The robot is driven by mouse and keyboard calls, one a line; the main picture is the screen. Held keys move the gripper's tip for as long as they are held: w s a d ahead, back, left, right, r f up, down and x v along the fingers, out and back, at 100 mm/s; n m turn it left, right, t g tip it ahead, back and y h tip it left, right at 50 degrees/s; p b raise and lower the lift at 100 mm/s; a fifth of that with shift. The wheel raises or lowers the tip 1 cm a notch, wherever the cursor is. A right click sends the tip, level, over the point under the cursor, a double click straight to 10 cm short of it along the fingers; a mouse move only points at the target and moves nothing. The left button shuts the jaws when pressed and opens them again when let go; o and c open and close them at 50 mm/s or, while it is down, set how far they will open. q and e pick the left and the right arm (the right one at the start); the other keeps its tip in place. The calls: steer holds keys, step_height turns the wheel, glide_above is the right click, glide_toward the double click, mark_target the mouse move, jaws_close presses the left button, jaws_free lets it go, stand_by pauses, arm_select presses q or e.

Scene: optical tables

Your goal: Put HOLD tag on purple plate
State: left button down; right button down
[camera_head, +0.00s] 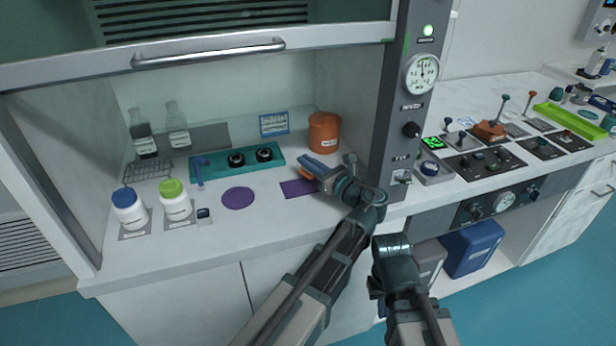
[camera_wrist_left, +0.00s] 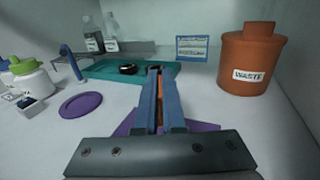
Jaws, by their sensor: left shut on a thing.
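My left gripper (camera_head: 308,164) is shut on an orange thing (camera_head: 308,176), seemingly the HOLD tag; no lettering on it can be read. A sliver of that orange thing also shows between the blue fingers in the left wrist view (camera_wrist_left: 160,90). The gripper is over or just beyond a flat purple rectangle (camera_head: 296,189), which it partly hides in the wrist view; I cannot tell whether the tag touches anything. A round purple plate (camera_head: 238,198) lies to the left, bare. It also shows in the left wrist view (camera_wrist_left: 81,104). My right gripper (camera_head: 376,292) hangs low before the bench, its fingers unclear.
A teal tray (camera_head: 222,166) with black round parts lies behind. An orange WASTE bin (camera_head: 324,132) stands behind the left gripper. Blue-capped (camera_head: 129,208) and green-capped (camera_head: 175,200) bottles stand at left. The hood's side post (camera_head: 395,150) is close on the right.

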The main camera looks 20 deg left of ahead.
mark_target(308, 174)
arm_select(q)
step_height(308, 174, down, 4)
steer(key=b, duration=0.3)
steer(key=shift+r, duration=0.25)
steer(key=c, duration=1.4)
jaws_free()
steer(key=shift+c, duration=0.2)
steer(key=o, duration=0.4)
